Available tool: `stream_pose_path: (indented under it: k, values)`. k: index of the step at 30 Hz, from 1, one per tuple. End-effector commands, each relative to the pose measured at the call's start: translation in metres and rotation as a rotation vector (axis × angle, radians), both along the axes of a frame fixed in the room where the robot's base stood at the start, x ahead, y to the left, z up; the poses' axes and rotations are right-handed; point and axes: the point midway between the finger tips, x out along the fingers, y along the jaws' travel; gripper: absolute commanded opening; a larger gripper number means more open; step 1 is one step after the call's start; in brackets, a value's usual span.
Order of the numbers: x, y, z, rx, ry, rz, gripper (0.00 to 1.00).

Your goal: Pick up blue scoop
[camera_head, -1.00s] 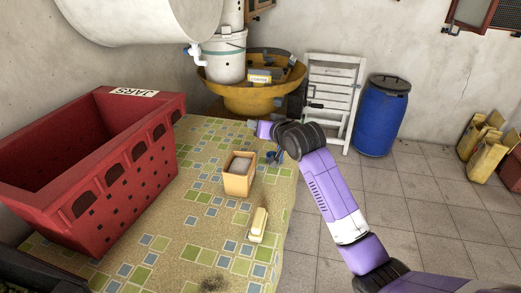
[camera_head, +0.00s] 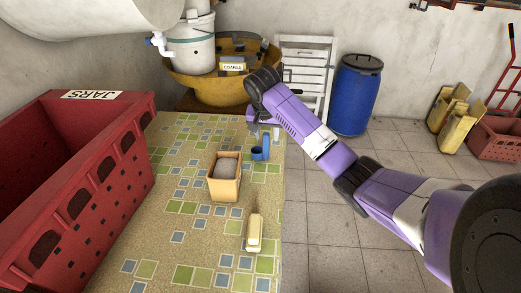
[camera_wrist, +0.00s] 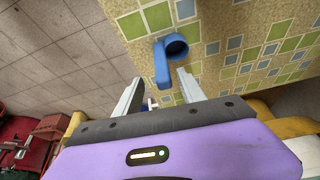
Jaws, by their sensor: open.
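The blue scoop (camera_head: 260,152) lies on the tiled-pattern tabletop near its right edge, just right of a small wooden box. In the wrist view the scoop (camera_wrist: 174,48) shows a round cup with a short handle pointing down between my fingers. My gripper (camera_wrist: 158,88) is open, its two pale fingers standing apart on either side of the handle's end. I cannot tell whether either finger touches it. In the head view my gripper (camera_head: 265,130) is above and behind the scoop, its fingers partly hidden by the arm.
A wooden box (camera_head: 224,188) with grey contents and a cream block (camera_head: 254,233) stand on the table (camera_head: 200,262). A red crate labelled JARS (camera_head: 120,172) fills the left. A yellow basin (camera_head: 215,90) and blue barrel (camera_head: 354,100) stand behind.

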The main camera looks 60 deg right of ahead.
Motion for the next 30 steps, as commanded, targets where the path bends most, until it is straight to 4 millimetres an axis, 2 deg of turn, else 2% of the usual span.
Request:
stream_pose_path:
  k: [12,22,27,29,30]
  values:
    - [0.009,-0.012,-0.048,-0.002,0.0,0.001,0.47]
    - [0.01,-0.014,-0.054,-0.001,-0.002,0.002,0.47]
    - [0.01,-0.014,-0.054,-0.002,-0.002,0.003,0.14]
    - [0.01,-0.014,-0.054,-0.002,-0.002,0.003,0.02]
    - [0.01,-0.014,-0.054,-0.001,-0.002,0.002,0.0]
